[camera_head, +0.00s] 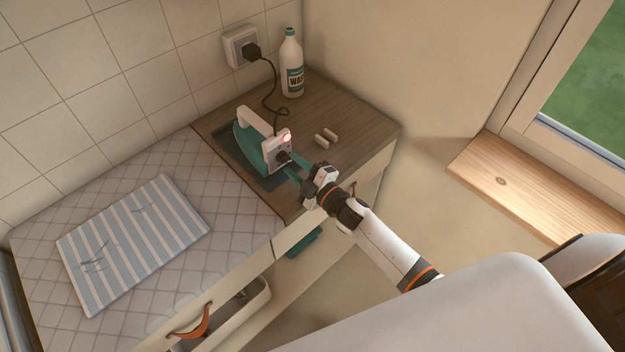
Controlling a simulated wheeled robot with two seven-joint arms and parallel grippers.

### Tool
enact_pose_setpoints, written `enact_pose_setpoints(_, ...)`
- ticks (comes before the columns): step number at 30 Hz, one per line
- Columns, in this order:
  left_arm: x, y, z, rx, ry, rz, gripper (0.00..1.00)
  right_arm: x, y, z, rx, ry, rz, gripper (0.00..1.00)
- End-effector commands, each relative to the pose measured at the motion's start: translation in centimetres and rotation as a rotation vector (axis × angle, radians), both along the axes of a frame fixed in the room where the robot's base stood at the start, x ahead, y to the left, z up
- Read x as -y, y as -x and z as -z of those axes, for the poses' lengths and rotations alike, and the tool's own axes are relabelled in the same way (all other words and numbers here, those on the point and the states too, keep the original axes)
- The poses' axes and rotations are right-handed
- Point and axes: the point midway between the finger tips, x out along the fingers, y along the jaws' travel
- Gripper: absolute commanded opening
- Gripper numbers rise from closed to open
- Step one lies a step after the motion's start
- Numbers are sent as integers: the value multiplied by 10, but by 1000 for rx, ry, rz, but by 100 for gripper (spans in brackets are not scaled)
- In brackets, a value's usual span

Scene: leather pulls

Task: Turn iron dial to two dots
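The teal and white iron (252,145) stands on the wooden part of the counter, its heel plate facing me. A red-lit lamp (287,137) glows on the plate. The dark dial (283,157) is below the lamp; its dot marks are too small to read. My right gripper (290,163) reaches in from the lower right, with its fingertips at the dial. Whether the fingers are closed on the dial is too small to tell. My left gripper is not in view.
A white bottle (291,65) stands behind the iron, near the wall socket (243,48) and black cord. A folded striped cloth (133,241) lies at left. Below it, a drawer with a leather pull (191,324) is open.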

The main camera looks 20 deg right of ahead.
Motion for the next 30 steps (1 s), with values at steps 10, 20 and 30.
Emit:
enact_pose_setpoints(10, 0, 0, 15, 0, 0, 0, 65, 25, 70, 3, -3, 2, -2, 34)
enact_pose_setpoints(20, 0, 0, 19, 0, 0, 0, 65, 34, 93, 0, 0, 0, -1, 34)
enact_pose_setpoints(30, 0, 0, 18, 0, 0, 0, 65, 34, 93, 0, -1, 0, -1, 34)
